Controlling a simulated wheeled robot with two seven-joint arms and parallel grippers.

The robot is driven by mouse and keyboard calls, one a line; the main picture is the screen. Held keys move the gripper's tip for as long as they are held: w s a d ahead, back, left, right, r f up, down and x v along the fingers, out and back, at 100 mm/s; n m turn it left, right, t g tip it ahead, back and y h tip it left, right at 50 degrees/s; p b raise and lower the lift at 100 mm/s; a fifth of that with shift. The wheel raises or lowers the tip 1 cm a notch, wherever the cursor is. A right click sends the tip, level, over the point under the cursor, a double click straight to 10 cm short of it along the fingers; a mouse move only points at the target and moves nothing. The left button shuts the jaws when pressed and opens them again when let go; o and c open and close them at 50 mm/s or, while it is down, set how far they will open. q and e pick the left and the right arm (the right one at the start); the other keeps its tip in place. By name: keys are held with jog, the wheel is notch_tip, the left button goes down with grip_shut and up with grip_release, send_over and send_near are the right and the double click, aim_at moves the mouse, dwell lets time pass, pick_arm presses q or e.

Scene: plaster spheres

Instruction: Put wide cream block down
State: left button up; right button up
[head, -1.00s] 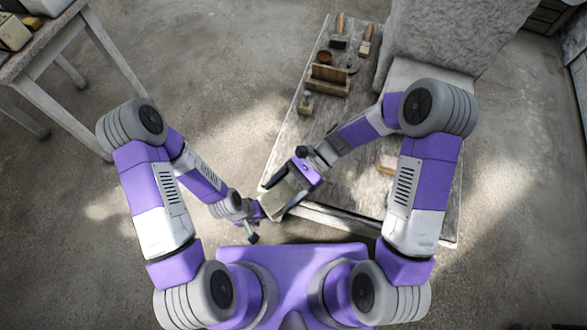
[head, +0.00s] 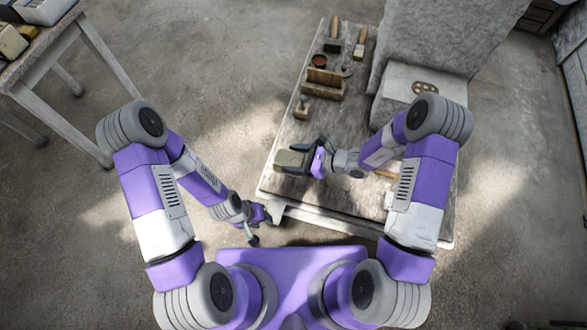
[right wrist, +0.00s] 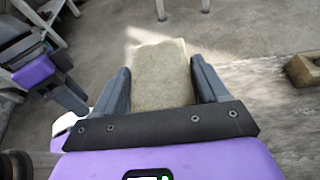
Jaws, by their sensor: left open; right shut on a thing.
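The wide cream block (head: 290,159) is held between the fingers of my right gripper (head: 296,160), over the left edge of the wooden table (head: 345,215). It also shows in the right wrist view (right wrist: 162,75), flat-faced and pale, with a dark finger on each side. The right gripper is shut on it. Whether the block touches the tabletop cannot be told. My left gripper (head: 259,228) is open and empty, just off the table's near left corner, lower than the right one.
On the table stand a wooden rack (head: 323,84), a small block tool (head: 301,108), a reddish-brown pot (head: 319,61) and two brushes (head: 334,38). A grey stone block (head: 400,90) fills the back right. A side table (head: 35,50) stands at far left. The table's left front is bare.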

jog(key=shift+f+b, duration=0.85)
jog(key=shift+f, duration=1.95)
jog(key=shift+r, duration=0.1)
jog(key=shift+f, duration=0.2)
jog(key=o, duration=1.7)
jog(key=shift+o, duration=0.2)
